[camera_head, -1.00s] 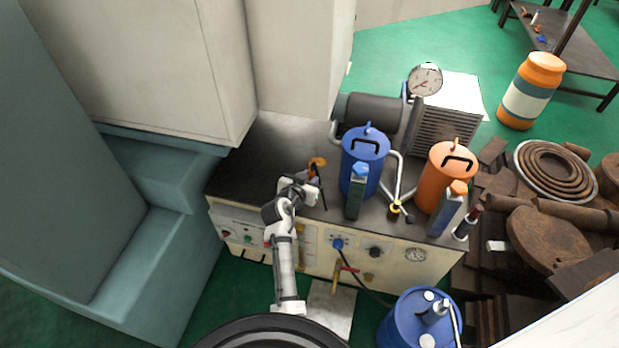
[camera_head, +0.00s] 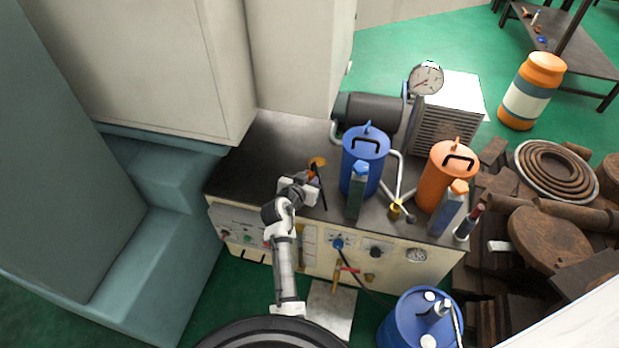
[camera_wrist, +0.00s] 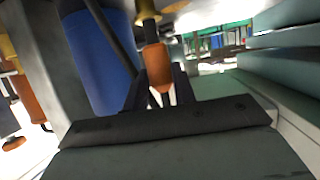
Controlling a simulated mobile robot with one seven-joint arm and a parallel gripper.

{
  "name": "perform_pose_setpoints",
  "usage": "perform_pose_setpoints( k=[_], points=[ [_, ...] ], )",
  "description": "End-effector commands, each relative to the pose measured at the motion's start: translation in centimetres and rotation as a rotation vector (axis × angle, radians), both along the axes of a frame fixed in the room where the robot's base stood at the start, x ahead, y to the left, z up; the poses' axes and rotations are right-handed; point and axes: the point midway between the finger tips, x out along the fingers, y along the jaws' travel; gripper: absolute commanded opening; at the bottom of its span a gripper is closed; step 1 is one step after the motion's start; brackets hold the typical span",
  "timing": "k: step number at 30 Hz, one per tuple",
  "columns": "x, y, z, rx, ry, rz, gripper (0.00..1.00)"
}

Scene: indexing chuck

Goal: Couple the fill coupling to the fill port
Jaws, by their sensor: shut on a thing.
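My gripper (camera_wrist: 156,98) is shut on an orange sleeve (camera_wrist: 157,66), which I take to be the fill coupling. A brass-coloured collar (camera_wrist: 148,9) shows at the sleeve's far end; I cannot tell whether it belongs to the coupling or to the port. In the head view my gripper (camera_head: 309,184) is above the left part of the bench top. A small orange-yellow piece (camera_head: 318,161) shows just beyond it. I cannot clearly make out the fill port, nor whether anything is joined there.
A blue canister (camera_head: 364,150) stands close to the right of my gripper, with a dark bottle (camera_head: 356,192) before it. An orange canister (camera_head: 440,185) stands farther right. A grey motor (camera_head: 370,117) lies behind. The bench top (camera_head: 262,150) is clear to the left.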

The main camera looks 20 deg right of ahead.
Motion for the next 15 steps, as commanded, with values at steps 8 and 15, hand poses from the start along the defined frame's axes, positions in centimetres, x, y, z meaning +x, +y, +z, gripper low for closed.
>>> perform_pose_setpoints(
  k=[8,15],
  points=[
    [0.0,0.0,-0.8,0.0,0.0,0.0,0.0],
    [0.0,0.0,-1.4,0.0,0.0,0.0,0.0]
  ],
)
